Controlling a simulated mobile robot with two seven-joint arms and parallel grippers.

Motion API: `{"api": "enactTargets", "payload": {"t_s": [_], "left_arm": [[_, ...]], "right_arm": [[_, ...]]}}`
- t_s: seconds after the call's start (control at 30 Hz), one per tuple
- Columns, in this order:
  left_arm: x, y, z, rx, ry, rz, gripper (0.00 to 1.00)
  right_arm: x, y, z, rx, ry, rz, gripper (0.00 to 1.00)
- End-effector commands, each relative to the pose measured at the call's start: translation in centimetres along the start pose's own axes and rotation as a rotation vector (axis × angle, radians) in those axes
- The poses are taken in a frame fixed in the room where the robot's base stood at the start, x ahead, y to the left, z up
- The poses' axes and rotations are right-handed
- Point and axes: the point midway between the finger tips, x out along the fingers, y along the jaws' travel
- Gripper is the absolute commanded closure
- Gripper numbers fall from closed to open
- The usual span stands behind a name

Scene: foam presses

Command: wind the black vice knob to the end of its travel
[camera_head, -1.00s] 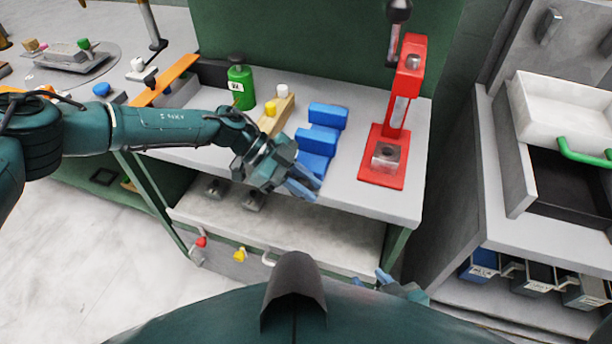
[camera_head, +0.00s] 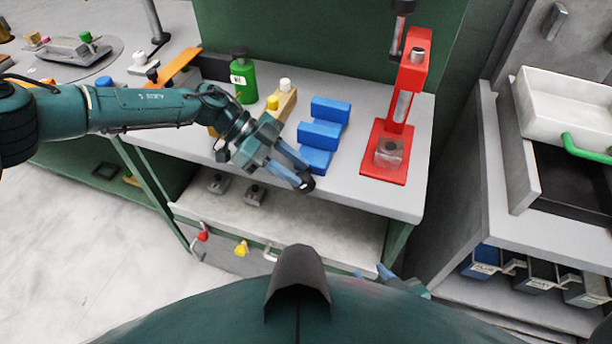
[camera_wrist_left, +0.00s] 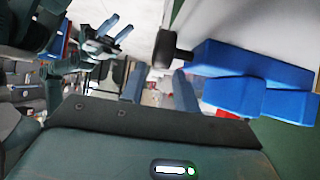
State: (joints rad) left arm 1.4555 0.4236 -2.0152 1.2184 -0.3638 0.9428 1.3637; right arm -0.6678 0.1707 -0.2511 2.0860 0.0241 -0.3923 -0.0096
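The blue vice (camera_head: 318,135) stands near the front edge of the bench; its blue body also shows in the wrist view (camera_wrist_left: 250,68). Its black knob (camera_head: 306,184) is at the front end, over the bench edge, and shows as a dark cylinder in the wrist view (camera_wrist_left: 166,48). My left gripper (camera_head: 298,174) is open, with its fingertips close to the knob. In the wrist view its two fingers (camera_wrist_left: 158,82) are apart, with the knob beyond their tips; contact cannot be told. My right gripper (camera_head: 386,275) is low, mostly hidden by my body; in the wrist view (camera_wrist_left: 116,30) its fingers are apart.
A red press (camera_head: 385,165) stands right of the vice. A green bottle (camera_head: 243,80) and a wooden block (camera_head: 285,102) with white and yellow knobs stand behind my left gripper. A lower shelf (camera_head: 310,225) lies under the bench. A white bin (camera_head: 560,108) is at the right.

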Motion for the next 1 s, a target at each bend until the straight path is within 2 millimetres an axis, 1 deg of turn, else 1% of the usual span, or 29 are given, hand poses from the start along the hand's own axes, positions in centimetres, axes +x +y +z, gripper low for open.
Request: {"api": "enactTargets", "payload": {"t_s": [0.03,0.2,0.3,0.43,0.6,0.8,0.87,0.93,0.97,1.0], "left_arm": [[-1.4,-0.1,0.1,0.001,-0.001,-0.005,0.69],[-5.1,-0.1,0.1,0.001,-0.001,-0.005,0.69],[-6.8,0.0,0.1,0.000,-0.001,-0.003,0.69],[-8.2,0.0,0.1,0.001,-0.001,-0.001,0.69],[-8.9,0.0,0.0,0.001,-0.001,0.000,0.69],[-8.9,0.0,0.0,0.001,-0.001,0.000,0.69],[-8.8,0.0,0.0,0.005,-0.001,0.002,0.65],[-8.5,0.2,-0.2,0.045,0.001,0.016,0.59],[-8.1,0.4,-0.4,0.082,0.000,0.029,0.57],[-7.6,0.7,-0.9,0.157,0.002,0.053,0.56]], "right_arm": [[0.1,0.0,0.0,0.000,0.004,-0.001,0.64],[0.2,-0.2,-0.2,0.000,0.017,-0.006,0.64],[0.2,-0.3,-0.1,-0.002,0.018,-0.009,0.64],[0.3,-0.3,0.0,-0.007,0.018,-0.013,0.64],[0.2,-0.4,0.0,-0.012,0.018,-0.016,0.64],[0.2,-0.4,0.0,-0.013,0.018,-0.016,0.64],[0.2,-0.4,0.0,-0.013,0.018,-0.016,0.64],[0.3,-0.4,0.1,-0.013,0.019,-0.017,0.64],[0.3,-0.4,0.2,-0.012,0.019,-0.017,0.64],[0.4,-0.4,0.3,-0.010,0.020,-0.017,0.64]]}}
